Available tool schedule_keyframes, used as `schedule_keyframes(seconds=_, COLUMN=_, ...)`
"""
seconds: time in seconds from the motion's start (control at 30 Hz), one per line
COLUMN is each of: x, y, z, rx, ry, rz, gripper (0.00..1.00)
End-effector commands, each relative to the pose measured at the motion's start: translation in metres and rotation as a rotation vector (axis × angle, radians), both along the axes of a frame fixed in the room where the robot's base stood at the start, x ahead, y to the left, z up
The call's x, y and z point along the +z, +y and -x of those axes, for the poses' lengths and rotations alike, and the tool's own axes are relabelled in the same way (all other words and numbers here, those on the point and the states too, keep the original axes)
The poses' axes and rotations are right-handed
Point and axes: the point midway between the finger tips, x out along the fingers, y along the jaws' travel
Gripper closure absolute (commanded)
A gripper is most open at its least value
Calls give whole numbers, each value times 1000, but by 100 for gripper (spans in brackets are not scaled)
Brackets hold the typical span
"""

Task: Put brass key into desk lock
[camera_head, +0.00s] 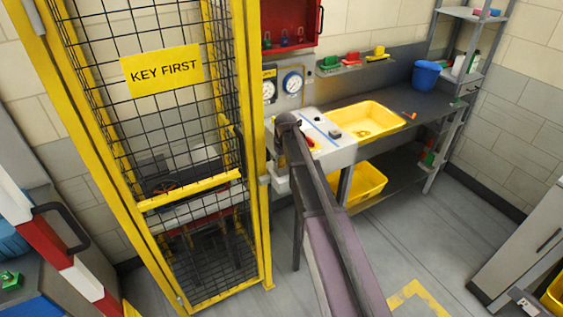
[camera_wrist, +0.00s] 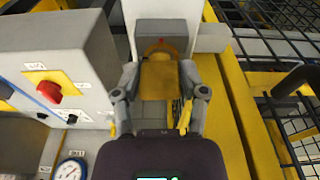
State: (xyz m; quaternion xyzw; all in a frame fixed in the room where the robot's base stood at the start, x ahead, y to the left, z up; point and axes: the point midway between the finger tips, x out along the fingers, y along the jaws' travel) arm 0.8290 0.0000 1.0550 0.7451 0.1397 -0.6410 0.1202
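In the wrist view, my gripper (camera_wrist: 160,75) reaches up the picture with its two fingers apart. A golden-yellow block (camera_wrist: 160,82) lies between the fingertips, against a grey housing (camera_wrist: 205,38) with a small red mark. I cannot tell whether the fingers touch the block, or whether it is the brass key or part of a lock. I cannot make out which part is the desk lock. In the head view, my gripper is hidden behind my arm.
A yellow-framed mesh cage (camera_head: 255,150) with a "KEY FIRST" sign (camera_head: 162,70) stands left of my arm. A dark bench (camera_head: 440,95) holds a yellow tray (camera_head: 395,122) and a blue bucket (camera_head: 426,75). Gauges (camera_head: 292,82) hang on the wall.

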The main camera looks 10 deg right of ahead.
Motion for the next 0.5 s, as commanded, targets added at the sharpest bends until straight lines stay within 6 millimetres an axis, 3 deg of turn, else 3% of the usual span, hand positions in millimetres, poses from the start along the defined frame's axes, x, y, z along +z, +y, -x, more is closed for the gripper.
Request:
schedule_keyframes(seconds=0.03, x=0, y=0, z=0, rx=0, ry=0, rz=0, gripper=77)
schedule_keyframes(seconds=0.1, x=0, y=0, z=0, rx=0, ry=0, rz=0, gripper=98)
schedule_keyframes(seconds=0.5, x=4, y=0, z=0, rx=0, ry=0, rz=0, gripper=100)
